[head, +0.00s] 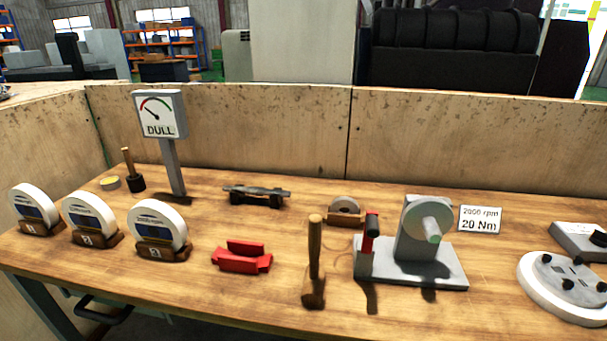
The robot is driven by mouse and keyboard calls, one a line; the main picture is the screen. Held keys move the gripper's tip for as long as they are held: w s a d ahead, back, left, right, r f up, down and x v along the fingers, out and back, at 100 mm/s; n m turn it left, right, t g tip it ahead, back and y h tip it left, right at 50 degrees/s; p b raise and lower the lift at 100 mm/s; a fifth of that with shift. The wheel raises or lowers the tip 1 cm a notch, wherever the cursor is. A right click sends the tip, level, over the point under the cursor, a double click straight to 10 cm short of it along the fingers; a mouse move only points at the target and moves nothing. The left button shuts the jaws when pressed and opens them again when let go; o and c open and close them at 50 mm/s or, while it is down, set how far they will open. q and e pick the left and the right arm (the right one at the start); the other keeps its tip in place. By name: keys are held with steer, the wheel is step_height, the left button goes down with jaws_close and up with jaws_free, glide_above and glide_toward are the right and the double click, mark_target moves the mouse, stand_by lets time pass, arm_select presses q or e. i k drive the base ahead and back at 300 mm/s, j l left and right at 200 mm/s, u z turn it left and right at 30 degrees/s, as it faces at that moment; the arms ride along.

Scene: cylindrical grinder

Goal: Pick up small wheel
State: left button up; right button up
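A small grey wheel (345,204) with a brown centre stands in a low wooden holder (344,219), right of the middle of the bench. Three larger white wheels, (36,201), (90,214) and (158,222), stand upright in numbered wooden holders at the left. Neither of my grippers shows in the head view.
A grey grinder-like fixture (414,274) with a round wheel stands right of the small wheel. A wooden mallet (314,260) stands in front. A red block (241,258), a dark bar fixture (256,196) and a "DULL" gauge (159,116) stand further left. Wooden panels (240,128) close the back.

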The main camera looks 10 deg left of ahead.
mark_target(150, 221)
steer(key=i+j, duration=0.1)
steer(key=j, duration=1.5)
steer(key=i+j, duration=0.15)
steer(key=j, duration=0.65)
steer(key=z, duration=0.05)
